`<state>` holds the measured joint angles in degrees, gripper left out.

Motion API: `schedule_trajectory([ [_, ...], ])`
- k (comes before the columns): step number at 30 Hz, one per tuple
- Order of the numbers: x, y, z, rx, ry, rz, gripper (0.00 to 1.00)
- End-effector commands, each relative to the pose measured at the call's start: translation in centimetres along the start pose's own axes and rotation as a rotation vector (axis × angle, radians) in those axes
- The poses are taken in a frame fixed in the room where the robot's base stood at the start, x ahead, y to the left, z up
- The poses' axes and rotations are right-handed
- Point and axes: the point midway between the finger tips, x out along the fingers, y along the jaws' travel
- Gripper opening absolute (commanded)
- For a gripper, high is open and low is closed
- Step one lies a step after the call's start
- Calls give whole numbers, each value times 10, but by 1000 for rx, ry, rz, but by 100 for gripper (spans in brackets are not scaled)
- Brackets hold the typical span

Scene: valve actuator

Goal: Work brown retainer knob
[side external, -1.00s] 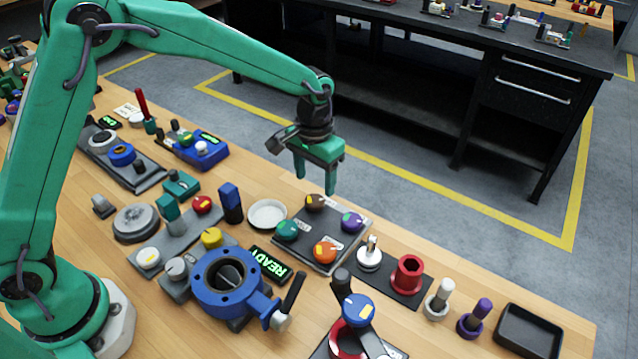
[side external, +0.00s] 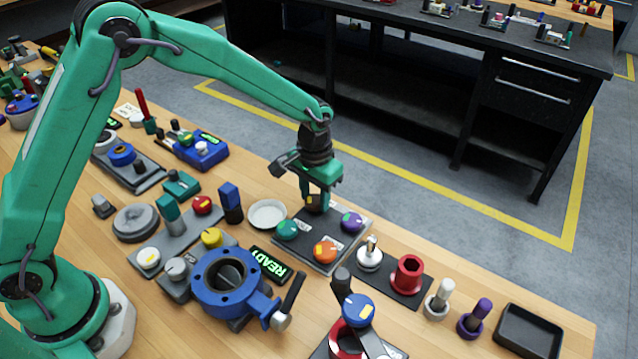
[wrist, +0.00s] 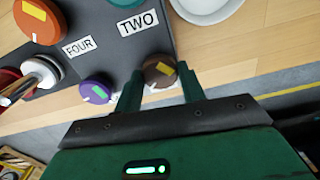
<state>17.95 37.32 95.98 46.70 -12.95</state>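In the wrist view my gripper (wrist: 160,75) has one finger on each side of the knob, with almost no gap left. It appears shut on the knob, which still rests on the panel. The fingers hide part of the knob in the side view.
Green (side external: 287,230), orange (side external: 325,251) and purple (side external: 352,222) knobs share the panel, close to my fingers. A white dish (side external: 267,214) stands just left of the panel. A blue valve (side external: 228,282) and a lit READY display (side external: 270,265) are nearer the camera. Bare wood lies behind the panel.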

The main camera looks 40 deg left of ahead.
Motion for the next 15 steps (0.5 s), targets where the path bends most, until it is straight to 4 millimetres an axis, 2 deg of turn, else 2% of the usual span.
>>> schedule_trajectory([
  [2,0,0,0,0,0,0,17],
  [15,-1,0,0,76,0,0,17],
])
